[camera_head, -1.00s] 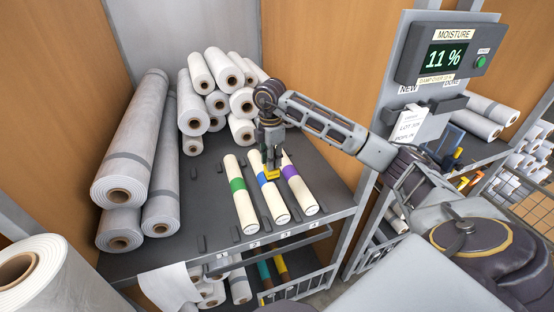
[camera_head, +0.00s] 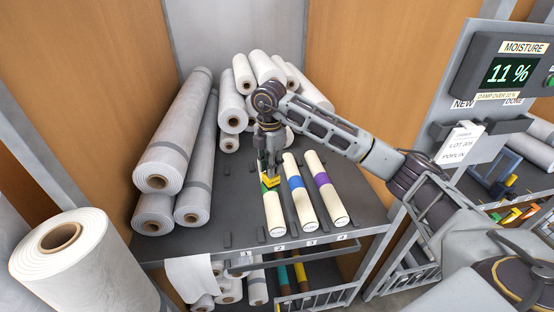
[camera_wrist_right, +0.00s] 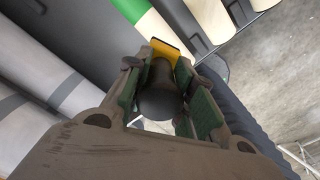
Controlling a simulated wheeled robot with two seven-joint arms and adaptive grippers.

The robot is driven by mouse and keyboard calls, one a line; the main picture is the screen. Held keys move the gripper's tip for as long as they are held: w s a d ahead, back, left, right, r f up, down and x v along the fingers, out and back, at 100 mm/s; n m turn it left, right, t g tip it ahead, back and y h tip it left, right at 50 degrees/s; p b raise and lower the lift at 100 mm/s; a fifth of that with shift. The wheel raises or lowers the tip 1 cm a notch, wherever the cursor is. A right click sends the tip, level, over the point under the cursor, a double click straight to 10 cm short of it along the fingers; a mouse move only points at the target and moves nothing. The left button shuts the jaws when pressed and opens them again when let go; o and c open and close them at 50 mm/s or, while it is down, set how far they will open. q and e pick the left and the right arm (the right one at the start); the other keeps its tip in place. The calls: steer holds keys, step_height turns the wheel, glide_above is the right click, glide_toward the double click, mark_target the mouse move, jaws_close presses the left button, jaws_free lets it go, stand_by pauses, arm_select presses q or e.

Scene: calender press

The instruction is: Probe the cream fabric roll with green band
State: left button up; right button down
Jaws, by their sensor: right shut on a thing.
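The cream fabric roll with green band (camera_head: 273,212) lies on the dark shelf, leftmost of three cream rolls. Its green band is partly covered by my tool in the head view. My right gripper (camera_head: 268,158) is over the far end of this roll, shut on a dark probe with a yellow end (camera_head: 266,181). In the wrist view the probe (camera_wrist_right: 160,95) sits between the fingers, and its yellow end overlaps the cream roll (camera_wrist_right: 158,30) beside the green band (camera_wrist_right: 130,8). I cannot tell whether it touches. My left gripper is not in view.
A roll with blue band (camera_head: 300,197) and one with purple band (camera_head: 327,192) lie to the right. Large grey rolls (camera_head: 173,145) lie left; white rolls are stacked behind. The moisture display (camera_head: 510,73) reads 11 %. A lot card (camera_head: 459,143) hangs below.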

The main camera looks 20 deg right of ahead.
mark_target(273, 185)
steer(key=shift+s+d+f+n, duration=0.15)
steer(key=shift+f+n, duration=0.2)
steer(key=shift+n, duration=0.35)
steer(key=shift+s+n, duration=0.1)
steer(key=shift+n, duration=1.5)
steer(key=shift+f, duration=0.2)
steer(key=shift+f+b, duration=2.25)
steer(key=shift+f, duration=1.5)
steer(key=shift+f+b, duration=0.4)
steer(key=shift+f, duration=0.3)
steer(key=shift+r, duration=0.1)
steer(key=shift+r+p, duration=2)
steer(key=shift+r, duration=1.5)
